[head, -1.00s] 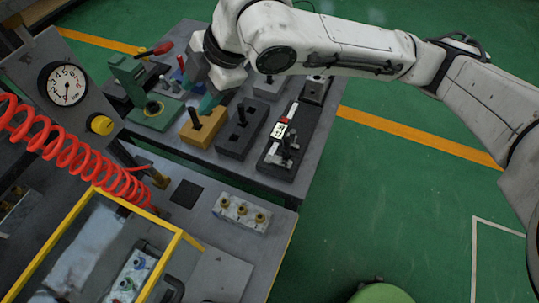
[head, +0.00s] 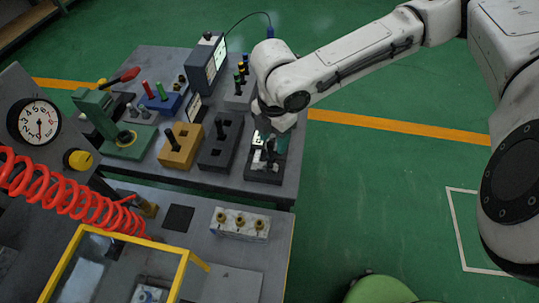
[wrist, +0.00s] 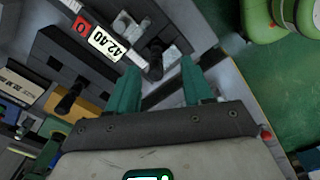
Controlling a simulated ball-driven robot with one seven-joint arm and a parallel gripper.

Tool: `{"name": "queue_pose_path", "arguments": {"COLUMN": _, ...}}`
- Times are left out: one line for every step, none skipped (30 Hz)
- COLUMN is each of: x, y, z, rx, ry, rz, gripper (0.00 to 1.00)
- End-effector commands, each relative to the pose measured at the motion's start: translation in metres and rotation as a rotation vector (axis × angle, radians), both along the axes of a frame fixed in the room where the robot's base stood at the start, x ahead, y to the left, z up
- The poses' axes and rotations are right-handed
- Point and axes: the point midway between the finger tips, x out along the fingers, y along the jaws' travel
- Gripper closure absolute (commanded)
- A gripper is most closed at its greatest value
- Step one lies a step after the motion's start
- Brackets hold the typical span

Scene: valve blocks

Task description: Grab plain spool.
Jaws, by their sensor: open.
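Several dark, unmarked spools stand in view; I cannot tell for certain which is the plain spool. One dark upright spool (wrist: 155,50) stands at the gauge fixture (wrist: 122,22), between and ahead of my open fingers in the wrist view. My gripper (wrist: 158,84) has two green fingers, apart and empty. In the head view my gripper (head: 271,141) is over the gauge fixture (head: 264,177), partly hiding it. Another black spool (head: 170,138) stands in the tan block (head: 178,156), and one (head: 220,129) in the dark block (head: 214,158).
Colour-banded spools (head: 241,72) stand at the back near a screen unit (head: 208,62). A green press (head: 95,105) is at the left. A white block with brass fittings (head: 240,224) and a yellow frame (head: 192,256) are in front. Right of the table is open floor.

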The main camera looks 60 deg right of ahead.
Motion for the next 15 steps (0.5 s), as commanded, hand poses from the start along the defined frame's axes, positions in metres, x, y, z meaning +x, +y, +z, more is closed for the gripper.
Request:
{"name": "queue_pose_path", "arguments": {"x": 0.000, "y": 0.000, "z": -0.002, "rx": 0.001, "ry": 0.000, "rz": 0.000, "gripper": 0.49}}
{"name": "queue_pose_path", "arguments": {"x": 0.001, "y": 0.001, "z": -0.004, "rx": 0.001, "ry": 0.001, "rz": 0.000, "gripper": 0.49}}
{"name": "queue_pose_path", "arguments": {"x": 0.001, "y": 0.001, "z": -0.007, "rx": 0.001, "ry": 0.001, "rz": 0.001, "gripper": 0.49}}
{"name": "queue_pose_path", "arguments": {"x": 0.002, "y": 0.002, "z": -0.010, "rx": 0.002, "ry": 0.002, "rz": 0.001, "gripper": 0.49}}
{"name": "queue_pose_path", "arguments": {"x": 0.003, "y": 0.002, "z": -0.014, "rx": 0.002, "ry": 0.001, "rz": 0.001, "gripper": 0.49}}
{"name": "queue_pose_path", "arguments": {"x": 0.005, "y": 0.003, "z": -0.019, "rx": 0.001, "ry": 0.001, "rz": 0.001, "gripper": 0.49}}
{"name": "queue_pose_path", "arguments": {"x": 0.006, "y": 0.004, "z": -0.024, "rx": 0.001, "ry": 0.002, "rz": 0.001, "gripper": 0.49}}
{"name": "queue_pose_path", "arguments": {"x": 0.007, "y": 0.004, "z": -0.028, "rx": 0.001, "ry": 0.002, "rz": 0.002, "gripper": 0.49}}
{"name": "queue_pose_path", "arguments": {"x": 0.008, "y": 0.005, "z": -0.034, "rx": 0.001, "ry": 0.001, "rz": 0.002, "gripper": 0.49}}
{"name": "queue_pose_path", "arguments": {"x": 0.007, "y": 0.004, "z": -0.039, "rx": 0.001, "ry": 0.002, "rz": 0.000, "gripper": 0.49}}
{"name": "queue_pose_path", "arguments": {"x": 0.008, "y": 0.004, "z": -0.042, "rx": 0.001, "ry": 0.001, "rz": 0.000, "gripper": 0.49}}
{"name": "queue_pose_path", "arguments": {"x": 0.008, "y": 0.004, "z": -0.047, "rx": 0.001, "ry": 0.000, "rz": 0.000, "gripper": 0.49}}
{"name": "queue_pose_path", "arguments": {"x": 0.008, "y": 0.004, "z": -0.049, "rx": 0.001, "ry": 0.000, "rz": 0.000, "gripper": 0.49}}
{"name": "queue_pose_path", "arguments": {"x": 0.008, "y": 0.004, "z": -0.051, "rx": 0.001, "ry": 0.001, "rz": 0.000, "gripper": 0.49}}
{"name": "queue_pose_path", "arguments": {"x": 0.008, "y": 0.004, "z": -0.053, "rx": 0.002, "ry": 0.000, "rz": 0.001, "gripper": 0.49}}
